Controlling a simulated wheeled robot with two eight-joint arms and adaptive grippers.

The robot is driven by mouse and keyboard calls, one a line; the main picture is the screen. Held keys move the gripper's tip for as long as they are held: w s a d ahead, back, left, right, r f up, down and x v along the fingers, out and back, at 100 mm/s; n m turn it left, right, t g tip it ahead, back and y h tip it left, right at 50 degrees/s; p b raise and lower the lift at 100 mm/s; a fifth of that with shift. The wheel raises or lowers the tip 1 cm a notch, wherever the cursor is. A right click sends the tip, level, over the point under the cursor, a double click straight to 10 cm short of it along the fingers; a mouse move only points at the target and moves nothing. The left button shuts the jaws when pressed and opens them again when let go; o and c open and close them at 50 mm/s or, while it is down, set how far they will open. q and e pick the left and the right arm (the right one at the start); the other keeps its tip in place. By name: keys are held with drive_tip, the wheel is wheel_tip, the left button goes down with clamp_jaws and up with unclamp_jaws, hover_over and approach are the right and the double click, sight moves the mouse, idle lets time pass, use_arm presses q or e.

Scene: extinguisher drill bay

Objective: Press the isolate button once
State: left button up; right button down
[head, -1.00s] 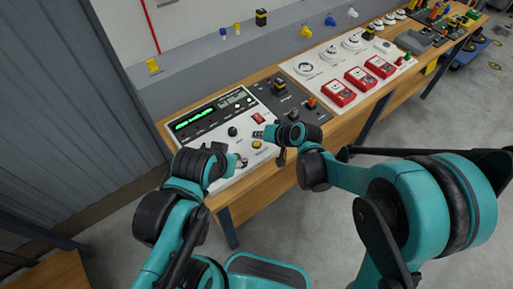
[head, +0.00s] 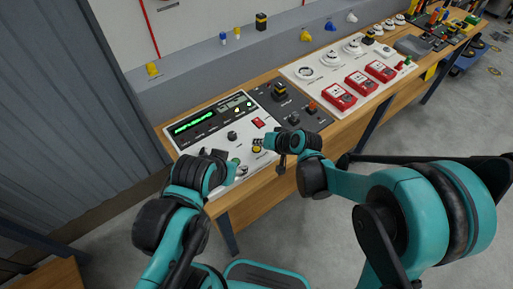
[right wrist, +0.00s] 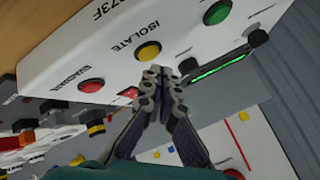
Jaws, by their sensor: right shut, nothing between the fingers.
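The yellow isolate button (right wrist: 148,51) sits on the white panel between a red button and a green one, under the printed word ISOLATE. In the head view the yellow button (head: 257,149) is near the panel's front edge. My right gripper (right wrist: 158,76) is shut and empty, its tips close to the yellow button; the button's face is uncovered, and contact cannot be told. In the head view my right gripper (head: 266,144) is just right of the button. My left gripper (head: 230,173) is low at the panel's front left, its fingers too small to read.
The red evacuate button (right wrist: 92,86) and the green button (right wrist: 217,12) flank the yellow one. A green-lit display (head: 194,122) is at the panel's back. A dark grey panel (head: 302,104) and red call points (head: 339,96) stand to the right.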

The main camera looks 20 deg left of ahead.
sight(258, 149)
drive_tip(key=shift+f, duration=0.15)
idle(0.5)
drive_tip(key=shift+f+b, duration=0.25)
drive_tip(key=shift+b, duration=0.2)
drive_tip(key=shift+f+b, duration=0.5)
idle(0.4)
drive_tip(key=shift+r, duration=0.1)
drive_tip(key=shift+r+p, duration=0.65)
drive_tip(key=shift+r, duration=0.15)
drive_tip(key=shift+r+p, duration=1.9)
drive_tip(key=shift+r, duration=0.7)
drive_tip(key=shift+f, duration=0.1)
